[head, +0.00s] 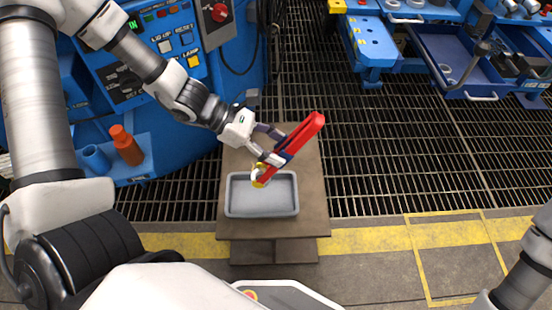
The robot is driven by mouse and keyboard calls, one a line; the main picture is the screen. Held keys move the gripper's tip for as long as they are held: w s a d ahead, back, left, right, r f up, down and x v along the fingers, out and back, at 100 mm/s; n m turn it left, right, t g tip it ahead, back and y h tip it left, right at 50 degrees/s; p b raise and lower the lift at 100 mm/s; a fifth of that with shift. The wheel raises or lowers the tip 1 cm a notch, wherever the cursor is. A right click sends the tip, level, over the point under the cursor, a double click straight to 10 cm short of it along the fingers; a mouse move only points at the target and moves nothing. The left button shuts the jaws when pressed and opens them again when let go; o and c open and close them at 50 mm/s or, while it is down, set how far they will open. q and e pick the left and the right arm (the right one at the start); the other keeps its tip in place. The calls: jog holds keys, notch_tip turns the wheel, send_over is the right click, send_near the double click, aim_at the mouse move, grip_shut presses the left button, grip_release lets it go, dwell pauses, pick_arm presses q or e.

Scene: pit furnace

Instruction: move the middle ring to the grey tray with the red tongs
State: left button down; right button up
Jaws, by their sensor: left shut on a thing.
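My left gripper (280,153) is shut on the red tongs (305,133), holding them tilted above the table. Their wide red end points up and right, and the other end points down and left. At the lower end is a small yellow and pale round thing (259,177), over the back rim of the grey tray (262,213). It looks like a ring, but I cannot tell whether it is the middle one or how the tongs hold it. The visible tray floor is empty. My right gripper is out of the picture.
The tray stands on a small brown table (308,210). Behind left is a blue control panel (150,45) with a shelf holding an orange bottle (126,146) and a blue cup (95,158). Blue benches with a drawer (465,65) stand back right. Grating between is clear.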

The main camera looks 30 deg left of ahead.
pick_arm(q)
jog(key=shift+r, duration=0.15)
notch_tip(320, 180, down, 9)
jog(key=b, duration=0.8)
jog(key=c, duration=0.9)
grip_release()
notch_tip(320, 180, up, 10)
jog(key=p, duration=0.9)
